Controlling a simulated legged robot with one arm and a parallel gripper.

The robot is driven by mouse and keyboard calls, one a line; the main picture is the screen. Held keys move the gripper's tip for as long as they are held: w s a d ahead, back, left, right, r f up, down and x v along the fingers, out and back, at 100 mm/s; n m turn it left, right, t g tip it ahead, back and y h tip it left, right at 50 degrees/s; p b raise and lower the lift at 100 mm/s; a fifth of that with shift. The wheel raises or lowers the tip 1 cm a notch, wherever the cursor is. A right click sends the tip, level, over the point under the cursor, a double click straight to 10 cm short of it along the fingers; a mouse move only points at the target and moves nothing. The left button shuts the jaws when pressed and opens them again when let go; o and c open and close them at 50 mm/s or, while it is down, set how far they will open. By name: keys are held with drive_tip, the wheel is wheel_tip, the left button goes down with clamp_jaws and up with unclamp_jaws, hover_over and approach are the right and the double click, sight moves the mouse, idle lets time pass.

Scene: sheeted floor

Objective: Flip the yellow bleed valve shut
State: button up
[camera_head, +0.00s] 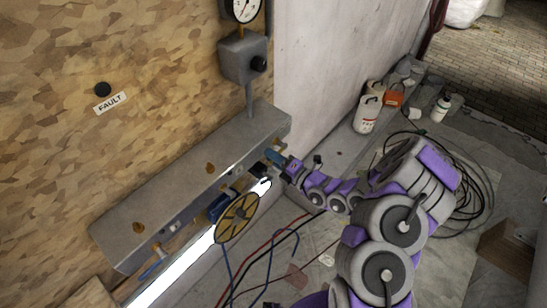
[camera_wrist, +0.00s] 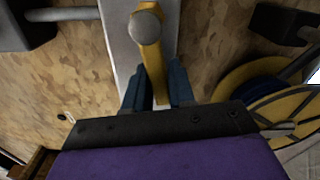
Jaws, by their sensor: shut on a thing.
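The yellow bleed valve lever (camera_wrist: 155,70) stands between my two blue fingers in the wrist view, with a round grey knob (camera_wrist: 145,27) at its far end. My gripper (camera_wrist: 157,88) is shut on the lever, one finger on each side. In the head view my gripper (camera_head: 274,157) reaches the right end of the grey metal housing (camera_head: 190,185) on the wooden wall. The lever is small there and partly hidden by the fingers, so its angle is hard to tell.
A grey box (camera_head: 243,58) with a gauge (camera_head: 243,9) is above. Hoses (camera_head: 270,245) lie below. A canister (camera_head: 367,114), an orange object (camera_head: 394,96) and a white bottle (camera_head: 440,108) stand behind.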

drive_tip(key=shift+f, duration=0.1)
clamp_jaws()
drive_tip(key=shift+r+m+p, duration=0.3)
drive_tip(key=shift+m+p, duration=0.1)
drive_tip(key=shift+p, duration=0.25)
drive_tip(key=shift+s+r+m+p, duration=0.1)
drive_tip(key=shift+r+m+p, duration=0.1)
drive_tip(key=shift+m+p, duration=0.6)
drive_tip(key=o, duration=0.8)
unclamp_jaws()
drive_tip(key=shift+r, duration=0.1)
drive_tip(key=shift+c, duration=0.2)
drive_tip(key=p+v, duration=0.3)
drive_tip(key=v, duration=1.4)
drive_tip(key=shift+d, duration=0.2)
